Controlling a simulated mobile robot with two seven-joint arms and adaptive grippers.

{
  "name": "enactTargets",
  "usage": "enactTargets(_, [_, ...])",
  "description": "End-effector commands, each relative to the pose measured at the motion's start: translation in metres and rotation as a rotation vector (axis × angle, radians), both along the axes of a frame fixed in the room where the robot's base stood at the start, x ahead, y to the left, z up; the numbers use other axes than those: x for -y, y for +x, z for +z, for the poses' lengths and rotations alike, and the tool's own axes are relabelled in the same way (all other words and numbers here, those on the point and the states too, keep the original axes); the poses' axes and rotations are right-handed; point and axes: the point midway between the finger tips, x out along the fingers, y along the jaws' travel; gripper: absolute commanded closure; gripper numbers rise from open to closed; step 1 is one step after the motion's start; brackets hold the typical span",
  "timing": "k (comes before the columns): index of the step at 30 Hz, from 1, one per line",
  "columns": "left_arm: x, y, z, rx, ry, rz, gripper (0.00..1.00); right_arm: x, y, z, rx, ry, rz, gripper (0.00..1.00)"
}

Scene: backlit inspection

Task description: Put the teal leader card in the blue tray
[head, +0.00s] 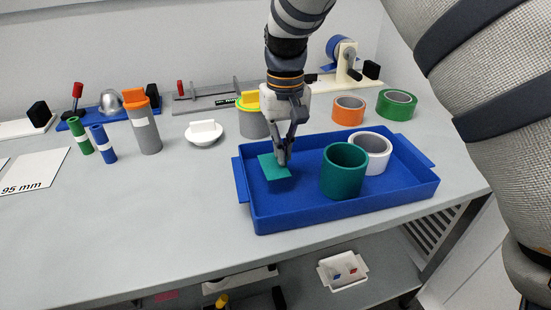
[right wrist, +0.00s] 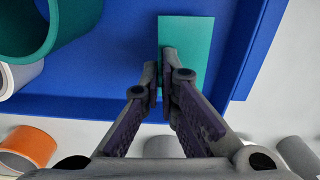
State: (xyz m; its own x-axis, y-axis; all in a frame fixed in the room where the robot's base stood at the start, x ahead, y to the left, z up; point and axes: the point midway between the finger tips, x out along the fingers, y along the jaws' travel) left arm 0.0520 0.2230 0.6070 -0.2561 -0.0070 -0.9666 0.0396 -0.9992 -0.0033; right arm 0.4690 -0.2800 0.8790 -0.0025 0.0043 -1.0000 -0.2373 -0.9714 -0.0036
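The teal leader card (head: 268,165) is a thin green-teal rectangle inside the outline of the blue tray (head: 300,220), in its left part. My right gripper (head: 282,160) reaches down from above, its fingers close together at the card's edge. In the right wrist view the card (right wrist: 190,40) shows beyond the fingertips (right wrist: 162,72), which appear closed on its near left edge. I cannot tell whether the card touches the tray floor. My left gripper is not in view.
The tray also holds a teal roll (head: 343,172) and a white roll (head: 371,150) on its right. Behind it stand an orange roll (head: 348,109), a green roll (head: 396,105) and a grey cylinder with a yellow top (head: 252,118). The bench front left is clear.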

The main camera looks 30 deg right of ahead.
Motion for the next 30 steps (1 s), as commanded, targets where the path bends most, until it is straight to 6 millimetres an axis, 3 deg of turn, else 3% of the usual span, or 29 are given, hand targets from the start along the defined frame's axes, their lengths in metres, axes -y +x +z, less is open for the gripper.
enactTargets(7, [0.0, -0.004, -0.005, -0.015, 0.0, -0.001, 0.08, 0.004, 0.007, -0.036, 0.0, 0.0, -0.001, 1.0])
enactTargets(18, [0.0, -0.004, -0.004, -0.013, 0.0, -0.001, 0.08, 0.004, 0.007, -0.041, 0.005, 0.0, -0.001, 1.0])
enactTargets(21, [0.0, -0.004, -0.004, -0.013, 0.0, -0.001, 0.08, 0.004, 0.007, -0.04, 0.006, 0.0, -0.001, 0.77])
enactTargets(22, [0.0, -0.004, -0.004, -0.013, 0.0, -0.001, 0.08, 0.004, 0.007, -0.04, 0.006, 0.0, -0.001, 0.75])
enactTargets(30, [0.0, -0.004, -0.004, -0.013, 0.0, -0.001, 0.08, 0.004, 0.007, -0.04, 0.006, 0.0, 0.0, 0.75])
